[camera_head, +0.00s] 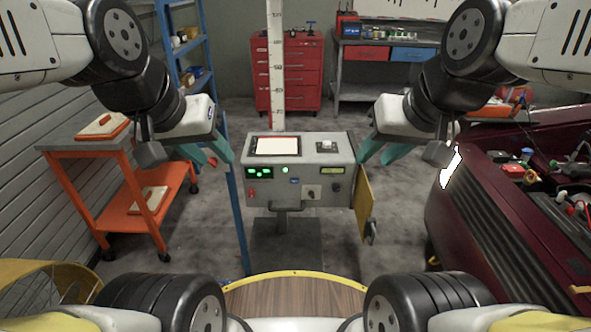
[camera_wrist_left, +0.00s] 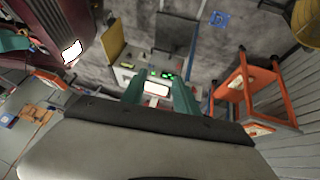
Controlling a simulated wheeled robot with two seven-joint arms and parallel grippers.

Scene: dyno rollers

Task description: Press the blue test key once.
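A grey test console (camera_head: 228,160) stands ahead in the middle of the head view. A small blue key (camera_head: 295,181) is on its front panel, below a lit green round lamp and left of a dark knob. My left gripper (camera_head: 208,153) is open and empty, with teal fingers apart, to the left of the console. In the left wrist view its open fingers (camera_wrist_left: 159,94) frame the console's white screen in the distance. My right gripper (camera_head: 378,152) is open and empty at the console's right side. Neither gripper touches the blue key.
The console has a red switch (camera_head: 251,192), green displays (camera_head: 259,172) and an open yellow door (camera_head: 364,208) at its right. An orange cart (camera_head: 128,218) stands left, a dark red car (camera_head: 490,215) right. A round wooden top (camera_head: 293,300) lies nearest me.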

